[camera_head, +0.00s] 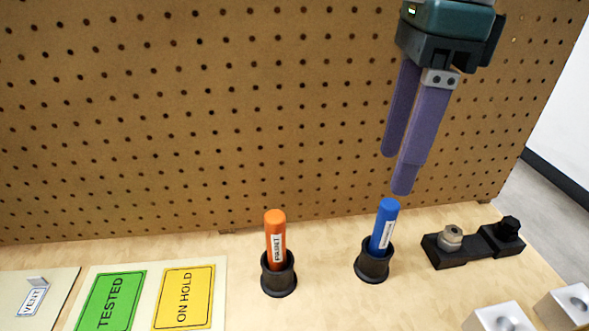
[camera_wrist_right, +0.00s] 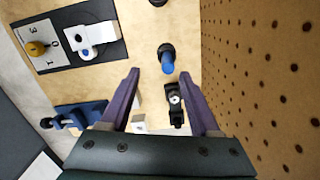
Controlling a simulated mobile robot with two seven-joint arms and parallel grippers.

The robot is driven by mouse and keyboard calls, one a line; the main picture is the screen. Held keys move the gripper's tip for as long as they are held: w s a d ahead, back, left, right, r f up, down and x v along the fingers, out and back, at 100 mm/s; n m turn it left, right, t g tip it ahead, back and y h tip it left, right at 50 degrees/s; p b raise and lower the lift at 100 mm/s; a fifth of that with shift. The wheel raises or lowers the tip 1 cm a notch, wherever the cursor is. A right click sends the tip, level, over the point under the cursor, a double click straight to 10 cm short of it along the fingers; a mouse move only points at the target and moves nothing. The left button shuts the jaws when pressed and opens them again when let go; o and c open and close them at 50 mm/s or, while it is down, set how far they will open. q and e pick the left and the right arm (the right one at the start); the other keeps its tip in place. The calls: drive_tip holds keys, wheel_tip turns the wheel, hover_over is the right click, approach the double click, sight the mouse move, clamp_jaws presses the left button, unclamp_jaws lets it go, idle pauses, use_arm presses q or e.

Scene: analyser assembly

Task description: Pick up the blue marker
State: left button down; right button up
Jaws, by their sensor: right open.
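The blue marker (camera_head: 384,226) stands slightly tilted in a black round holder (camera_head: 373,265) on the wooden table, with a white label on its side. It also shows in the right wrist view (camera_wrist_right: 167,67), seen from above and lying between and beyond my fingers. My right gripper (camera_head: 396,174) is above the marker, its purple fingers pointing down, open and empty. The lower fingertip looks close above the marker's top; I cannot tell the exact gap. In the right wrist view the two fingers (camera_wrist_right: 163,82) are spread apart. My left gripper is not in view.
An orange marker (camera_head: 275,238) stands in another black holder (camera_head: 278,278) to the left. A black block with knobs (camera_head: 473,246) lies to the right. Green TESTED (camera_head: 110,302) and yellow ON HOLD (camera_head: 184,298) labels lie at left. A pegboard (camera_head: 200,110) rises behind.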

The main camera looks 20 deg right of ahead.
sight(390, 203)
drive_tip(key=shift+w+d+f+h, duration=0.15)
drive_tip(key=shift+d+f+h, duration=0.3)
drive_tip(key=shift+d, duration=0.35)
wheel_tip(390, 203, down, 3)
drive_tip(key=shift+f, duration=0.2)
drive_tip(key=f, duration=0.6)
drive_tip(key=shift+w+a+b, duration=0.1)
drive_tip(key=shift+w+b, duration=0.1)
drive_tip(key=shift+b, duration=0.15)
clamp_jaws()
